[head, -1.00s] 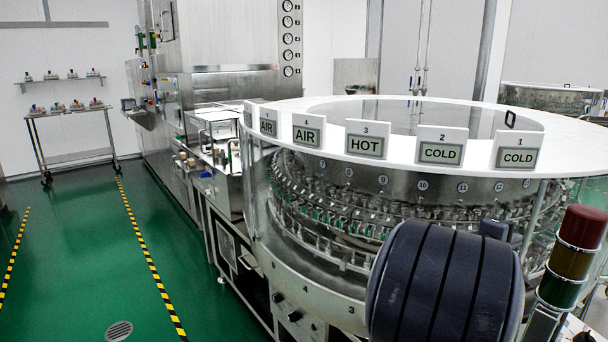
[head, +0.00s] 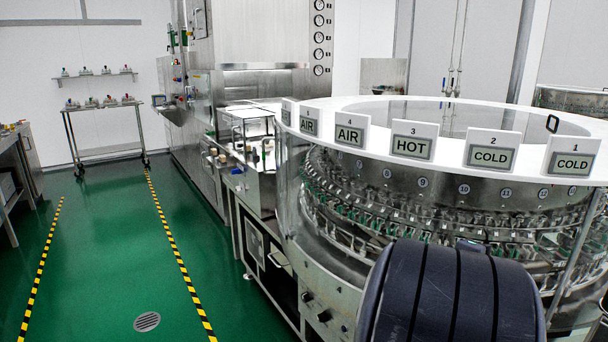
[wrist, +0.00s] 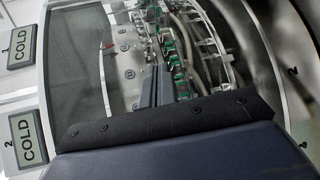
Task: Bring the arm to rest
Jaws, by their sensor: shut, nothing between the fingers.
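My gripper (wrist: 155,87) shows in the wrist view as two dark parallel fingers, shut with nothing between them. It points at the round glass-walled rotary washer (wrist: 118,60), whose green and metal fittings lie beyond the fingertips. I cannot tell the gap to the glass. In the head view my dark, banded arm link stands at the bottom right, in front of the washer (head: 560,138), and the gripper itself is hidden there.
COLD signs (wrist: 28,138) stand close on the left in the wrist view. A steel counter (head: 250,175) adjoins the washer. Green floor (head: 100,250) with striped tape lies open at left. A bench (head: 15,170) stands at the far left edge, and a trolley (head: 104,150) at the back.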

